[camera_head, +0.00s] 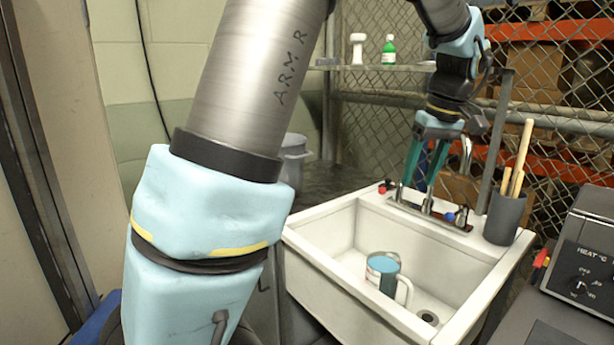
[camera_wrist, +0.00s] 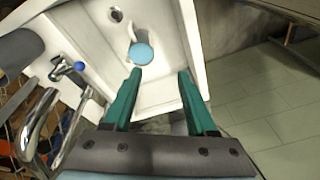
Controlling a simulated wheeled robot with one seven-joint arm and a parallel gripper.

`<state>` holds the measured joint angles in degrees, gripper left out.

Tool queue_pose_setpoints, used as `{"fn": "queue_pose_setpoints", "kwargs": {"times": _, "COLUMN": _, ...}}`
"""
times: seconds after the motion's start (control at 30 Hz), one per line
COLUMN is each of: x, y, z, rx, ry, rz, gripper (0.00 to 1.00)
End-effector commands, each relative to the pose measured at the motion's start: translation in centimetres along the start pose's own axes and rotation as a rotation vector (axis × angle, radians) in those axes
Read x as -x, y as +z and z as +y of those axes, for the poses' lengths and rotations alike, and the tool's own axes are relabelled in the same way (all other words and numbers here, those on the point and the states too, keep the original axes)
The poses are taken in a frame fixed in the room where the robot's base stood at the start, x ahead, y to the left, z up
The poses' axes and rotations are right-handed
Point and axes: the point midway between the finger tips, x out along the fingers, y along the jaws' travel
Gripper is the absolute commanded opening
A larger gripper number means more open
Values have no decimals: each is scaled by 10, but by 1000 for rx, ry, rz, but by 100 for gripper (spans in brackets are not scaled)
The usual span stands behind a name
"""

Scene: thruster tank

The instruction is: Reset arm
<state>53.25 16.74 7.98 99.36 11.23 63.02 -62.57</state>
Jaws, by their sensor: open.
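My arm crosses the left and top of the head view. My gripper (camera_head: 419,190) hangs at the back of the sink, over its rear rim near the faucet. In the wrist view my gripper (camera_wrist: 158,73) shows two green fingers spread apart with nothing between them. A mug (camera_head: 384,274) with a blue inside and a white handle stands in the sink basin, in front of and below the gripper. In the wrist view the mug (camera_wrist: 141,54) lies beyond the fingertips, apart from them.
The white sink (camera_head: 330,262) has a faucet (camera_head: 428,205) with red and blue taps. A grey holder (camera_head: 504,218) with wooden sticks stands on its right corner. A heating device (camera_head: 585,270) is at the right. A shelf with a green bottle (camera_head: 389,50) and a mesh fence are behind.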

Motion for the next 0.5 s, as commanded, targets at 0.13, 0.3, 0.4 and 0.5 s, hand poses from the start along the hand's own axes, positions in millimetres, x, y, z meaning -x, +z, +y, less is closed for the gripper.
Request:
{"fn": "queue_pose_setpoints", "kwargs": {"times": 0.13, "x": -52, "y": -22, "z": -81, "rx": -73, "ry": 36, "rz": -59, "gripper": 57}}
{"fn": "queue_pose_setpoints", "kwargs": {"times": 0.3, "x": -102, "y": -17, "z": -168, "rx": -162, "ry": 93, "rz": -83, "gripper": 57}}
{"fn": "queue_pose_setpoints", "kwargs": {"times": 0.4, "x": -124, "y": -3, "z": -214, "rx": -207, "ry": 120, "rz": -78, "gripper": 57}}
{"fn": "queue_pose_setpoints", "kwargs": {"times": 0.5, "x": -141, "y": 14, "z": -250, "rx": -242, "ry": 136, "rz": -66, "gripper": 57}}
